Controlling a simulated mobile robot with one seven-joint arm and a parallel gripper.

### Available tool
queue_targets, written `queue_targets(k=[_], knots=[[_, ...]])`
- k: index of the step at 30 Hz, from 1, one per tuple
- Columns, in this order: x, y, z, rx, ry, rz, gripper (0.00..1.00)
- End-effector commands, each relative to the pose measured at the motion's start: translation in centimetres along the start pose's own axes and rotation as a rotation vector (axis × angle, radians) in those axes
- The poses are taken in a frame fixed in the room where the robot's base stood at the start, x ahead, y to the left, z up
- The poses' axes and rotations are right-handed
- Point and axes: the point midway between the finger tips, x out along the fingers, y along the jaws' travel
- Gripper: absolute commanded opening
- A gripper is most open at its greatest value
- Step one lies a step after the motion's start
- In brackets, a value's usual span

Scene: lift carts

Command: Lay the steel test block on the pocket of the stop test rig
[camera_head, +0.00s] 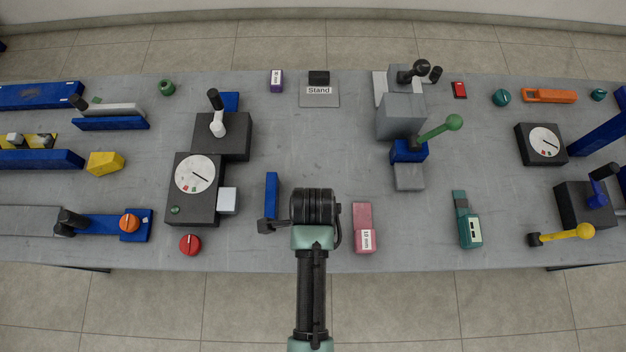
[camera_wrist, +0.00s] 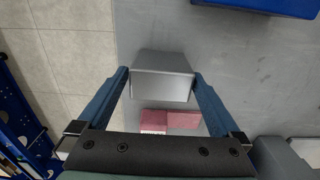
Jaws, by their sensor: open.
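The steel test block appears as a plain grey block (camera_wrist: 162,86) between the fingertips of my gripper (camera_wrist: 161,77) in the wrist view. The blue fingers stand open on either side of it; I cannot tell if they touch it. In the head view my gripper (camera_head: 315,205) is over the front middle of the table and hides the block. No label marks the stop test rig. Candidates are the dark dial unit (camera_head: 207,207) at left, with a pale square block (camera_head: 228,200) at its side, and the grey-and-blue unit with a green lever (camera_head: 400,118).
A pink 10 mm block (camera_head: 364,240) lies just right of my gripper and shows in the wrist view (camera_wrist: 183,120). A blue bar (camera_head: 272,190) is close on the left. A teal device (camera_head: 469,230) stands further right. The table middle behind my gripper is clear.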

Motion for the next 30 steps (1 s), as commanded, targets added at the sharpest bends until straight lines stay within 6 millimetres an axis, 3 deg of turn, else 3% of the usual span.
queue_targets(k=[6,14,30], knots=[[2.5,0.0,-0.1,0.0,0.0,0.0,1.0],[2.7,-0.1,-0.1,0.001,0.0,-0.001,1.0],[2.7,0.0,-0.1,0.001,0.0,-0.001,0.05]])
